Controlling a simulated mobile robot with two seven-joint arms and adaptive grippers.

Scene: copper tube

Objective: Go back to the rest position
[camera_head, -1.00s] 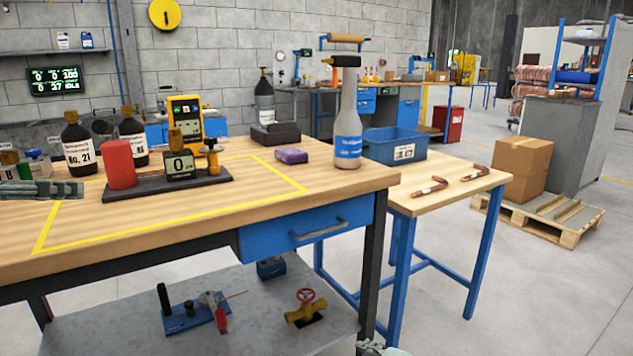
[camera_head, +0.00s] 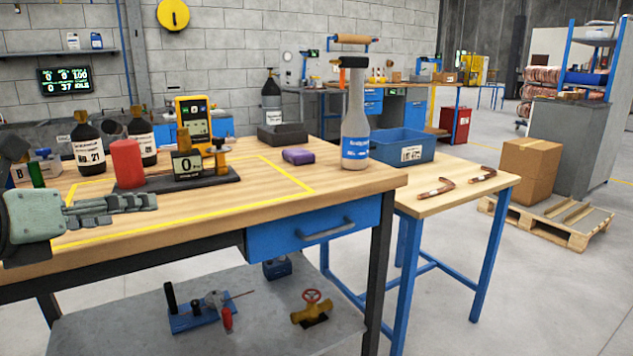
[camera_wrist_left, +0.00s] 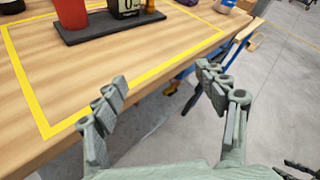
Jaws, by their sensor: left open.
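My left gripper (camera_head: 115,208) is at the left of the head view, above the front left part of the workbench (camera_head: 220,212). In the left wrist view its two fingers (camera_wrist_left: 162,78) are spread apart with nothing between them. Two bent copper tubes (camera_head: 434,188) (camera_head: 483,174) lie on the small side table (camera_head: 450,201), well away from the gripper.
A red cylinder (camera_head: 127,163) and a small display (camera_head: 187,165) stand on a dark base inside the yellow outline. Dark bottles (camera_head: 88,153), a grey bottle (camera_head: 355,120) and a blue bin (camera_head: 400,146) stand farther back. The bench's front left surface is bare.

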